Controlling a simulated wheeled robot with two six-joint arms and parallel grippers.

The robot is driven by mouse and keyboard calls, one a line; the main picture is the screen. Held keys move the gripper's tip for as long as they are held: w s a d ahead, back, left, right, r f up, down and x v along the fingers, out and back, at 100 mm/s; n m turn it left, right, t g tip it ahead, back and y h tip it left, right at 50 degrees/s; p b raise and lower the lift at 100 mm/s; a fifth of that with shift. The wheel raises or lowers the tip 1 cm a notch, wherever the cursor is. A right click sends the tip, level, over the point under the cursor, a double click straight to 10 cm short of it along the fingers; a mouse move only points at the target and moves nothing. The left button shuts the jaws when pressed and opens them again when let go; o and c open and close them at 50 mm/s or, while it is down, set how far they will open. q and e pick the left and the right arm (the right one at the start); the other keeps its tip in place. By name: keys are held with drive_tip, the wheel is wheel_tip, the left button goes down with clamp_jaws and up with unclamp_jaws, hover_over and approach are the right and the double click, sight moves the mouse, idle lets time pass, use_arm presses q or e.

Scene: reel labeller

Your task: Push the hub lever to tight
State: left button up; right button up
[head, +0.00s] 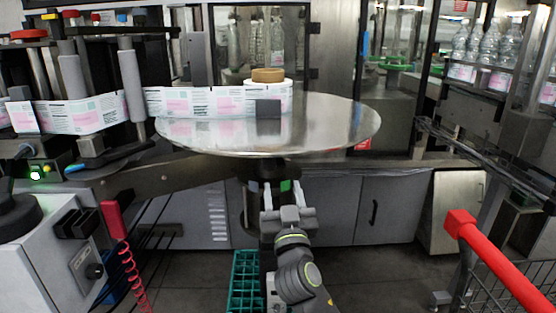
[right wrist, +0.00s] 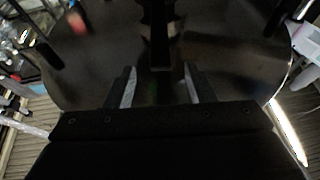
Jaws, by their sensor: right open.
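A large round metal reel plate (head: 335,125) stands ahead, with a small label roll (head: 280,84) and brown hub (head: 268,75) on top. My right gripper (head: 283,188) is open just below the plate's near edge, its fingers pointing away from me. A small green patch (head: 285,186) shows between its fingertips; I cannot tell what part it belongs to. In the right wrist view, a dark upright part (right wrist: 158,45), possibly the hub lever, stands beyond the open fingers (right wrist: 160,90) under the dark plate. Contact cannot be told. My left gripper is not in view.
A printed label strip (head: 85,113) runs from the left machine to the roll. A dark block (head: 268,109) shows at the plate. A green crate (head: 244,280) is on the floor below. A cart with a red handle (head: 495,262) stands at the right.

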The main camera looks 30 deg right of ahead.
sight(278, 163)
drive_tip(key=p+x, duration=0.1)
drive_tip(key=x, duration=0.8)
drive_tip(key=shift+w, duration=0.1)
drive_tip(key=shift+f, duration=0.1)
clamp_jaws()
